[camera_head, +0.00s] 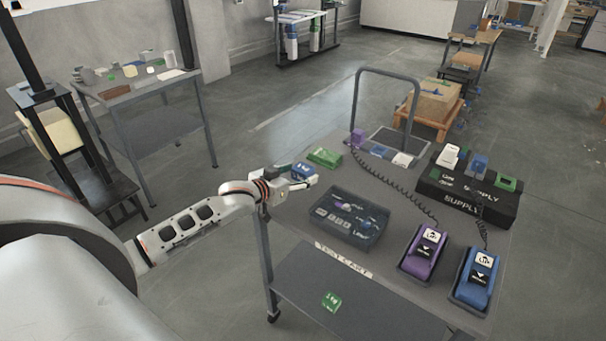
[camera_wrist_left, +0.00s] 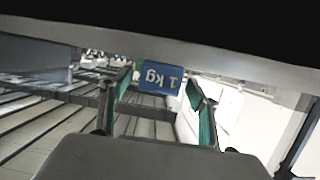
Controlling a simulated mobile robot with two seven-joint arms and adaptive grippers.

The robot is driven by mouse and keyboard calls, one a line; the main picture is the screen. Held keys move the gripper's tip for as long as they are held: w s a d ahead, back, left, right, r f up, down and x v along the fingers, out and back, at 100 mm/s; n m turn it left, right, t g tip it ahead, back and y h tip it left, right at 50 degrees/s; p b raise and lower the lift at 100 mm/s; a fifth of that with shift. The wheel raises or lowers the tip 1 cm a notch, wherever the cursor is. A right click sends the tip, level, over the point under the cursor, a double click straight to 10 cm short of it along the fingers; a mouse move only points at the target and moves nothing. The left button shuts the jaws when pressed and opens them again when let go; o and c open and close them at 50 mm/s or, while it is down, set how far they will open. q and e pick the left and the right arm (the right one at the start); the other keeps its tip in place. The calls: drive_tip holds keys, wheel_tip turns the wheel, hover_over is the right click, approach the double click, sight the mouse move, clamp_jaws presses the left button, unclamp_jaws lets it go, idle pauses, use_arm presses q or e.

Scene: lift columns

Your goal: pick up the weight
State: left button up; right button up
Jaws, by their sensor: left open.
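A blue weight (camera_head: 304,171) marked "1 kg" stands near the left edge of the cart top (camera_head: 375,180). It also shows in the left wrist view (camera_wrist_left: 162,78), its lettering upside down there. My left gripper (camera_head: 293,177) is open at the weight. In the left wrist view its two green-padded fingers (camera_wrist_left: 160,95) stand on either side of the weight, with gaps visible. How deep the weight sits between the tips I cannot tell. A green weight (camera_head: 331,301) lies on the cart's lower shelf. My right gripper is not in view.
On the cart are a green block (camera_head: 324,157), a dark clear-topped box (camera_head: 348,217), purple (camera_head: 422,255) and blue (camera_head: 475,280) handset-like units with coiled cords, and a black supply box (camera_head: 468,192). A side table (camera_head: 140,88) stands at the left.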

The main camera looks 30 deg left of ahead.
use_arm(q)
drive_tip(key=shift+c, duration=0.3)
clamp_jaws()
drive_tip(key=shift+w+r, duration=0.1)
drive_tip(key=shift+r, duration=0.1)
